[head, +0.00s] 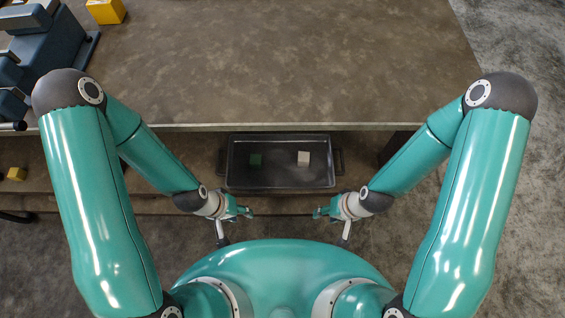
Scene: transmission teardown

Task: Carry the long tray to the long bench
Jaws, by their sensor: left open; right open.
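The long tray (280,183) is dark metal with a handle at each end. It sits below the front edge of the brown tabletop, on what looks like a lower shelf. My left gripper (236,212) is open and empty, in front of the tray's left end. My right gripper (326,212) is open and empty, in front of the tray's right end. Neither appears to touch the tray. I cannot tell which surface is the long bench.
The brown tabletop (290,65) is mostly bare, and its front edge (290,126) runs just beyond the tray. A blue-grey machine (50,45) and a yellow block (105,11) stand at its left. Another yellow block (16,174) is lower left. Grey floor (520,40) is open at right.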

